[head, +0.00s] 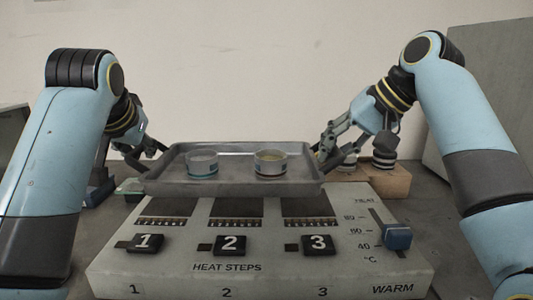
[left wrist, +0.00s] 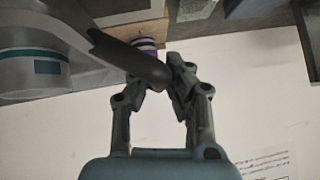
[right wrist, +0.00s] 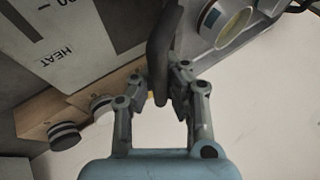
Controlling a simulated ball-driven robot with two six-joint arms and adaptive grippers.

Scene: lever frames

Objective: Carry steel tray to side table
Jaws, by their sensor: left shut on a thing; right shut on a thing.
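The grey steel tray (head: 235,185) is held level between my two arms in the head view, over the back part of the heat-steps panel. Two small cups stand on it: a left cup (head: 202,164) with a teal band and a right cup (head: 271,163) with yellowish contents. My left gripper (head: 155,152) is shut on the tray's left end; the left wrist view shows its fingers (left wrist: 160,82) around a dark handle. My right gripper (head: 328,155) is shut on the right end; its fingers (right wrist: 164,85) also close on a dark handle. I cannot make out the side table.
The heat-steps panel (head: 160,275) with numbered switches and a blue slider (head: 397,236) lies below and in front of the tray. A wooden block (head: 385,183) with dark-and-white knobs stands behind right. A grey panel (head: 490,95) rises at the right.

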